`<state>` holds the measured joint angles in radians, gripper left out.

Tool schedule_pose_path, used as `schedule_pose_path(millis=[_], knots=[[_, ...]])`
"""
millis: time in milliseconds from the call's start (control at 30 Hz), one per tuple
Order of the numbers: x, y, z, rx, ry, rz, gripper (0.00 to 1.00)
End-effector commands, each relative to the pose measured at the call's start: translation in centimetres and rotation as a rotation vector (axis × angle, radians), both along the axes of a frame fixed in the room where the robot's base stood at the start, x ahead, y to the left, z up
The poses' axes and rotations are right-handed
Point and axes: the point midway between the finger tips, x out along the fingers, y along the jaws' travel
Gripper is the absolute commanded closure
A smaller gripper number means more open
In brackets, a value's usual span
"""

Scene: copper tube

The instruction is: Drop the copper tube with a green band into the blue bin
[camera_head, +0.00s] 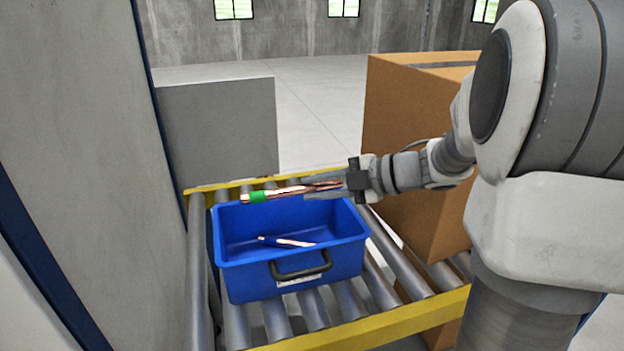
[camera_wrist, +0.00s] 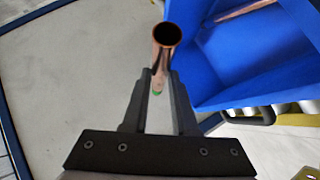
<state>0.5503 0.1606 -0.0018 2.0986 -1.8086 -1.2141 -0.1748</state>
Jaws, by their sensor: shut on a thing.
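The copper tube with a green band (camera_head: 285,191) is held roughly level, its green band toward the left in the head view. My gripper (camera_head: 322,188) is shut on it near its right end. In the wrist view the tube (camera_wrist: 165,45) sits between the two fingers, its open end toward the camera. The blue bin (camera_head: 312,279) stands on the roller conveyor. In the head view the tube overlaps the bin's far rim from above; in the wrist view the bin (camera_wrist: 240,70) lies to the right of the tube. The exact height gap cannot be told.
The conveyor's rollers (camera_head: 349,301) have yellow side rails (camera_head: 420,314). A cardboard box (camera_head: 400,120) stands at the right, a grey block (camera_head: 218,125) behind left, and a tall grey panel (camera_head: 75,120) at left.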

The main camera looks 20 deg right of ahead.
Motion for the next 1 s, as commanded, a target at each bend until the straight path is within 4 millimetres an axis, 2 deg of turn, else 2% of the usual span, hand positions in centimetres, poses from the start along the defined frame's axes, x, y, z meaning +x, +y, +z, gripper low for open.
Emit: schedule_pose_path(millis=[267,700,1000], knots=[[0.0,0.0,-1.4,0.001,-0.001,0.000,1.00],[0.0,0.0,-5.8,0.000,-0.001,0.000,1.00],[0.0,0.0,-6.0,0.001,-0.001,0.000,1.00]])
